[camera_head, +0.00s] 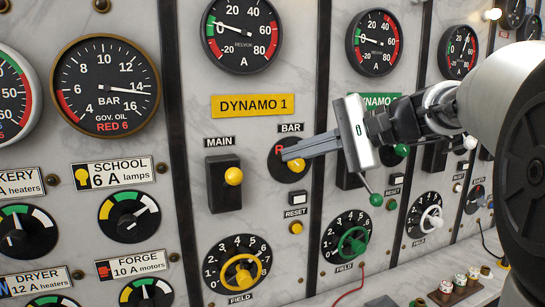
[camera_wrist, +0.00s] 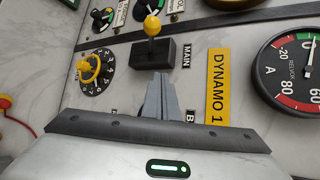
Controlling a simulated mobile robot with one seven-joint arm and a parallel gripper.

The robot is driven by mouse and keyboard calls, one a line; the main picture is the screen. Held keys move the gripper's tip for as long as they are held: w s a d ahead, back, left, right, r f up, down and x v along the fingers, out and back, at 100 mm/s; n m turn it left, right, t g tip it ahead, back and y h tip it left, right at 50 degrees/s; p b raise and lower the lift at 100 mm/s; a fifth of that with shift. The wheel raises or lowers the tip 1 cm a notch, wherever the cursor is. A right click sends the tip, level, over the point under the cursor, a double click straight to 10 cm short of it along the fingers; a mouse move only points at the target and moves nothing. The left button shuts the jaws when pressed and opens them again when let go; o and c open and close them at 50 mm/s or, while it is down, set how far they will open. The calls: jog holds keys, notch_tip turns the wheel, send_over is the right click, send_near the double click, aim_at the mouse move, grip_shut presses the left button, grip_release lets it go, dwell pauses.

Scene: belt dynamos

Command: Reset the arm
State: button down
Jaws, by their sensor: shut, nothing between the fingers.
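My gripper (camera_head: 312,148) reaches in from the right in the head view, its two grey fingers together and pointing left at the Dynamo 1 panel. The fingertips overlap the round BAR switch (camera_head: 290,172) and hide part of it; I cannot tell whether they touch it. In the wrist view my gripper (camera_wrist: 161,80) shows shut and empty, fingers pointing at the marble panel. The MAIN lever with its yellow ball (camera_wrist: 152,26) stands beyond the fingertips there, apart from them. My arm (camera_head: 440,110) crosses in front of the Dynamo 2 panel.
The yellow field wheel (camera_head: 243,273) and the green field wheel (camera_head: 353,241) stick out below. A green lever knob (camera_head: 376,200) is close under my gripper. Gauges (camera_head: 242,36) line the top. Pegs and a red wire (camera_head: 350,291) are on the ledge at lower right.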

jog(key=s+d+f+n+h+p, duration=0.1)
jog(key=s+f+n+h+p, duration=0.1)
jog(key=s+f+n+h, duration=0.3)
jog(key=s+d+f+n+g+h+p, duration=0.1)
jog(key=s+f+n+h, duration=0.4)
jog(key=s+f, duration=0.7)
jog(key=s+d+h, duration=0.1)
jog(key=s, duration=0.5)
jog(key=shift+d+g+p, duration=0.3)
jog(key=shift+p, duration=0.1)
jog(key=shift+f, duration=0.1)
